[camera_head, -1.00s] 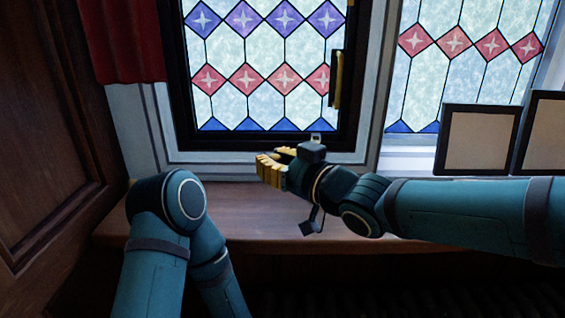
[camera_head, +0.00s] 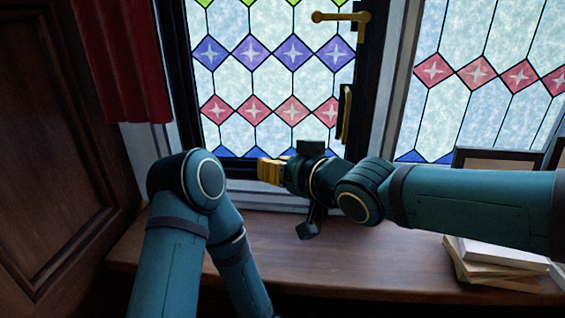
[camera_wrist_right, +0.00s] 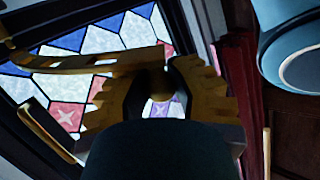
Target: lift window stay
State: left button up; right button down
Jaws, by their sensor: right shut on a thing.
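The window stay, a brass bar (camera_wrist_right: 85,66), shows in the right wrist view. It runs from the left across the leaded glass into the jaws of my right gripper (camera_wrist_right: 160,82). The gripper is shut on its end. In the head view, my right gripper (camera_head: 270,171) is in front of the bottom rail of the dark-framed window (camera_head: 262,82), above the wooden sill. I cannot make out the stay there. My left gripper is out of view; only the bent left arm shows.
A brass handle (camera_head: 342,17) and a brass fitting (camera_head: 346,113) are on the window's right stile. Stacked books (camera_head: 490,262) lie on the sill (camera_head: 370,262) at right, below picture frames (camera_head: 486,159). A red curtain (camera_head: 120,65) hangs at left. The middle of the sill is clear.

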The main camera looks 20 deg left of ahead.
jog(key=shift+s+a+r, duration=0.35)
jog(key=shift+r, duration=0.3)
jog(key=shift+w+d, duration=0.1)
jog(key=shift+w, duration=0.1)
jog(key=c, duration=1.2)
grip_release()
jog(key=shift+s, duration=0.1)
jog(key=o, duration=0.5)
jog(key=shift+d, duration=0.1)
jog(key=shift+c, duration=0.2)
jog(key=shift+s+d, duration=0.1)
jog(key=shift+d, duration=0.05)
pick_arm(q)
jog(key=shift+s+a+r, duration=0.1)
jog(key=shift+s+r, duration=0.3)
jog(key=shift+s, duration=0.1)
